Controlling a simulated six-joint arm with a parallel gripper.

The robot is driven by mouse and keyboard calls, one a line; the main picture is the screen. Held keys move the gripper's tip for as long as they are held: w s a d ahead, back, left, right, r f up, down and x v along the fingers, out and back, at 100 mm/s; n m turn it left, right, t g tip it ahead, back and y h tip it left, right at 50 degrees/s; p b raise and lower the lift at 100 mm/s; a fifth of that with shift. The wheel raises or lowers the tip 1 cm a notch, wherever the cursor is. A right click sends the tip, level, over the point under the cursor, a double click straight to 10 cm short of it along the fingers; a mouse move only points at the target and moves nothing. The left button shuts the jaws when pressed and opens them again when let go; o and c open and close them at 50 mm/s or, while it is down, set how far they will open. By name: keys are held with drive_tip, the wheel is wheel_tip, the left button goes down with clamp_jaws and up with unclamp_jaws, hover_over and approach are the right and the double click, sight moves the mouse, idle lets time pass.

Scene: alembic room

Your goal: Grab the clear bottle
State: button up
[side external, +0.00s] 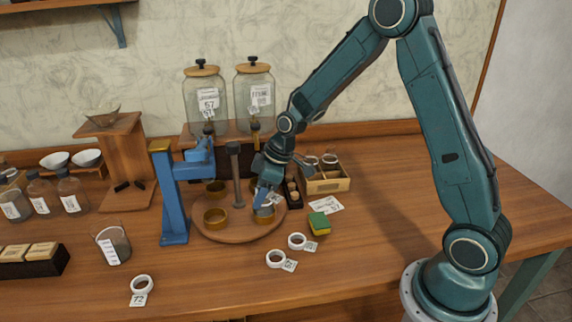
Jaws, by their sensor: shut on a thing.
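My gripper (262,202) points down over the right front of a round wooden turntable (238,234). It is shut on a small, pale, see-through thing, which looks like the clear bottle (264,210). The bottle is at a brass cup (264,218) on the turntable. The fingers hide most of it, and I cannot tell whether it stands in the cup or hangs just above. Other brass cups stand on the turntable, one at the front left (215,217), around a central post (235,172).
A blue stand (170,195) rises left of the turntable. A dark holder with a corked vial (293,194) and a wooden box (327,180) are close on the right. A sponge (319,224) and white rings (276,258) lie in front. Glass jars (205,95) stand behind.

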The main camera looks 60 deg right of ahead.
wheel_tip(320, 180, up, 19)
idle(1.9)
drive_tip(key=shift+r, duration=0.3)
drive_tip(key=shift+d, duration=0.1)
idle(0.6)
